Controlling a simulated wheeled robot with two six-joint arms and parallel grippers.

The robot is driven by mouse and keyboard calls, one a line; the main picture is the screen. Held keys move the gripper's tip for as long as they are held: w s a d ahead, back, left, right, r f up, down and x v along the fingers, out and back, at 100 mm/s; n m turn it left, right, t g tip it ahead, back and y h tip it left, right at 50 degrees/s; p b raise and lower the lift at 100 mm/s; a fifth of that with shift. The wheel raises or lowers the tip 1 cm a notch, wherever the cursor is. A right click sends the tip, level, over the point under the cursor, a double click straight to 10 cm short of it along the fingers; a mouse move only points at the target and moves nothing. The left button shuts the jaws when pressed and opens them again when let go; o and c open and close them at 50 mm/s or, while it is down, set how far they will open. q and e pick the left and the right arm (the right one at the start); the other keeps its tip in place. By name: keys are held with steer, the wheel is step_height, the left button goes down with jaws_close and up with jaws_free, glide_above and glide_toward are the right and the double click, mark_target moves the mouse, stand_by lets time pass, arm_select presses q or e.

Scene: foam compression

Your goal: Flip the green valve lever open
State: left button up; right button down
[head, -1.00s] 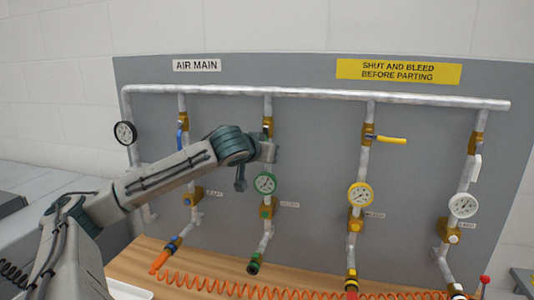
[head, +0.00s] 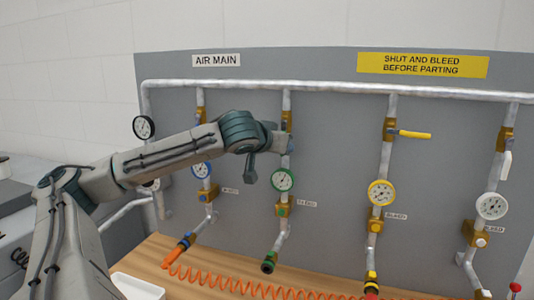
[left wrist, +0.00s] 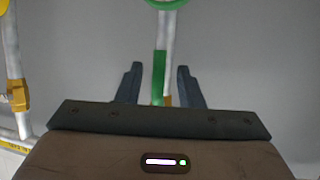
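The green valve lever (left wrist: 158,78) lies along the grey pipe in the left wrist view, beside the brass valve body (left wrist: 168,100). My left gripper (left wrist: 160,84) is open, with one finger on each side of the lever and pipe and visible gaps to both. In the head view my left gripper (head: 282,141) is at the second drop pipe, above the green-rimmed gauge (head: 282,180) and just below the brass valve (head: 287,118). The lever is hidden behind the gripper there. My right gripper is not in view.
Neighbouring drops carry a blue gauge (head: 201,170), a yellow gauge (head: 382,193) with a yellow lever (head: 414,134) sticking out sideways, and a white gauge (head: 491,206). An orange coiled hose (head: 235,287) lies on the wooden bench (head: 157,252). A white tray (head: 139,287) stands at front left.

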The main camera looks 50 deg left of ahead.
arm_select(q)
steer(key=b+v, duration=0.4)
steer(key=v, duration=0.3)
steer(key=shift+s, duration=0.25)
steer(key=shift+r, duration=0.15)
